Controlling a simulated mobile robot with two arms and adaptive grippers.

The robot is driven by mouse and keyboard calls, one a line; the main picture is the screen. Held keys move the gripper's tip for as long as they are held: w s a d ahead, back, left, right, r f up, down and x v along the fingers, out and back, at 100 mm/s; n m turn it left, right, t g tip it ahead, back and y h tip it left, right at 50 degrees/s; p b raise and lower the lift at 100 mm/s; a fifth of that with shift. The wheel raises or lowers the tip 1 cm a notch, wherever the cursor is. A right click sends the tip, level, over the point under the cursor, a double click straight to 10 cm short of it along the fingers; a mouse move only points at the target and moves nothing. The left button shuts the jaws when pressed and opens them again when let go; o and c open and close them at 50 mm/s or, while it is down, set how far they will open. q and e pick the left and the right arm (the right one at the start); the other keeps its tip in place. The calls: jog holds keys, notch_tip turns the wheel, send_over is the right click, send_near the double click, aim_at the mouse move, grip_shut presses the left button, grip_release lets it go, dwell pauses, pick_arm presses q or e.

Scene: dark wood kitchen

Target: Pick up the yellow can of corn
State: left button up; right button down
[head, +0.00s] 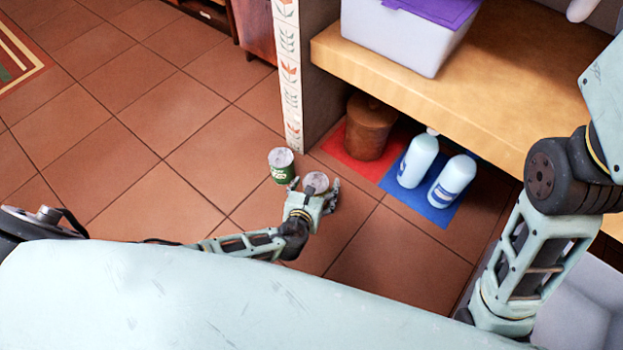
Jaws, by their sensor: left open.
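My left gripper (314,187) is low over the tiled floor, with its fingers spread open. A can with a pale grey round top (316,181) stands between the fingers. The gripper hides most of its side, so I cannot make out its label or colour. I cannot tell whether the fingers touch it. A green can (281,170) with a grey top stands upright on the floor just left of the gripper. No clearly yellow can shows. My right arm is at the right, but its gripper is out of view.
A wooden shelf (480,85) bears a white box with a purple lid (405,30). Below it, a brown pot (369,128) stands on a red mat, and two pale blue bottles (418,158) stand on a blue mat (430,212). A tiled post (290,85) is behind the cans.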

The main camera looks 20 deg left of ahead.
pick_arm(q)
jog(key=shift+w+f, duration=0.2)
jog(key=shift+w, duration=0.05)
jog(key=shift+d+r, duration=0.1)
jog(key=shift+c, duration=0.2)
jog(key=c, duration=1.7)
